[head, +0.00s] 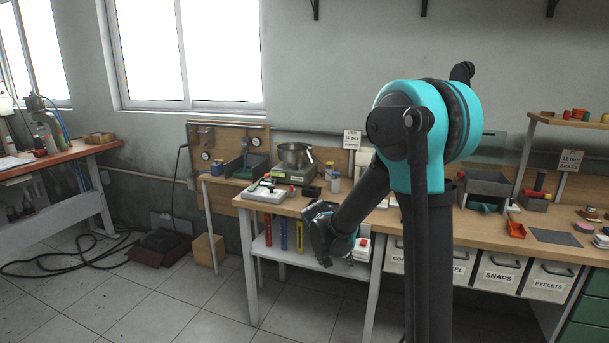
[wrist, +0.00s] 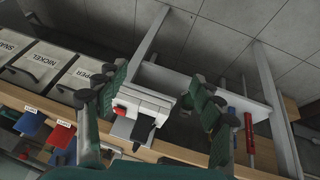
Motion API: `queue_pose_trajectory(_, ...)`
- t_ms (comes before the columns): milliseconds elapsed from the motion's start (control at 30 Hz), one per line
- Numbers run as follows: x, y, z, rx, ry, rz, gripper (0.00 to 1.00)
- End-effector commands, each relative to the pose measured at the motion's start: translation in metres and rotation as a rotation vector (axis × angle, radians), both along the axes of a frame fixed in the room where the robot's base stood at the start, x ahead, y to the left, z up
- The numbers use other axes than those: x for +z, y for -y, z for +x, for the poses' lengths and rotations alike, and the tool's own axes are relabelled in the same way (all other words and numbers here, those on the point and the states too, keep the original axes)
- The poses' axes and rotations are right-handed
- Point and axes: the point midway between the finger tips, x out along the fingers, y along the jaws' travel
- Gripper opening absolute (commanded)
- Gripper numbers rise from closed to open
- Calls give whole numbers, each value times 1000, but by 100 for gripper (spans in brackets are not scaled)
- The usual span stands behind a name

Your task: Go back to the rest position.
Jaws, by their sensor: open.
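My gripper (head: 333,240) hangs low in front of the workbench, at the level of its lower shelf, in the head view. In the wrist view its two fingers (wrist: 153,88) are spread apart with nothing held between them. A white box-like device with a red part (wrist: 143,103) shows beyond the gap between the fingers; it also shows on the lower shelf in the head view (head: 362,248). I cannot judge the distance from the fingers to it. My teal and black arm covers part of the bench in the head view.
The wooden workbench (head: 400,218) carries a scale with a metal bowl (head: 295,156), a white device (head: 264,192) and grey bins (head: 485,186). Labelled drawers (head: 498,275) hang below.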

Motion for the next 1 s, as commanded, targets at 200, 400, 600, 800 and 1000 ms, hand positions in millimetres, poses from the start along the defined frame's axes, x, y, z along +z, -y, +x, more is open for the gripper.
queue_pose_trajectory(200,13,45,-70,88,-46,61,67)
queue_pose_trajectory(400,13,71,-135,176,-60,115,67)
queue_pose_trajectory(600,3,83,-194,259,-52,161,67)
queue_pose_trajectory(800,-7,85,-229,313,-34,187,67)
queue_pose_trajectory(1000,-8,85,-231,318,-33,188,67)
